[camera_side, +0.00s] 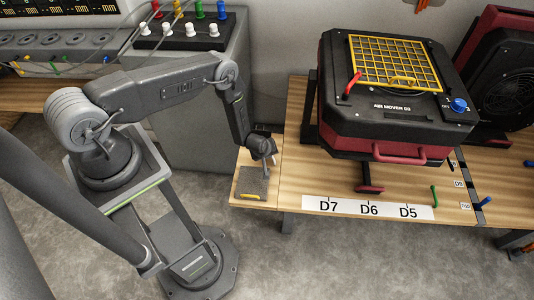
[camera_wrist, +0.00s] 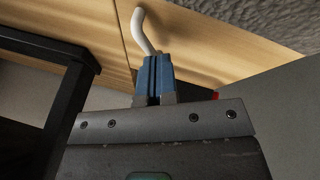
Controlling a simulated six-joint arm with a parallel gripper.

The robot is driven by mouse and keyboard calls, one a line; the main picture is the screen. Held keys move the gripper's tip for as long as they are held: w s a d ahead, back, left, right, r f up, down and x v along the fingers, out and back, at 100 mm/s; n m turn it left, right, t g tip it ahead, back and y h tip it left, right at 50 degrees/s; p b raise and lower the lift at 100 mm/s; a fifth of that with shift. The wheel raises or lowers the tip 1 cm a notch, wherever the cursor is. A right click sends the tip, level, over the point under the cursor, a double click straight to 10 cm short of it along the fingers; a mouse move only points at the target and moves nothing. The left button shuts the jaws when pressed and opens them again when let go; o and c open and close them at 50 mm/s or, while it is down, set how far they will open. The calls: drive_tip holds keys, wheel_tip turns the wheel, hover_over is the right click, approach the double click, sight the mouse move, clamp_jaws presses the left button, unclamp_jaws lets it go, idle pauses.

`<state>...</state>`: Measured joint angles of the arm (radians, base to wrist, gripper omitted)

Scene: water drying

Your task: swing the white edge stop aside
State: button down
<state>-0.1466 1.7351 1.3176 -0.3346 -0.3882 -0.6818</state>
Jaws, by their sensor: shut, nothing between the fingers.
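The white edge stop (camera_wrist: 141,24) shows in the wrist view as a bent white rod standing against the wooden table (camera_wrist: 90,22). My gripper (camera_wrist: 154,62) has its two blue fingers shut together, with nothing between them. The fingertips lie right at the lower end of the rod in that picture; I cannot tell whether they touch it. In the side view my gripper (camera_side: 269,160) is low over the small left end of the table, above a grey pad with a yellow edge (camera_side: 253,182). The stop is too small to make out clearly there.
A black and red air mover (camera_side: 390,110) with a yellow grille stands on the table right of my gripper. A D7 D6 D5 label strip (camera_side: 340,206) runs along the front edge. A grey cabinet (camera_side: 190,95) stands behind my arm. Floor in front is clear.

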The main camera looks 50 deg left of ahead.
drive_tip(key=shift+w+m+h, duration=0.35)
drive_tip(key=shift+m+h, duration=0.15)
drive_tip(key=shift+m, duration=0.6)
drive_tip(key=shift+w, duration=0.55)
idle(0.5)
drive_tip(key=shift+s, duration=0.15)
drive_tip(key=shift+s+d, duration=0.2)
drive_tip(key=shift+s, duration=0.5)
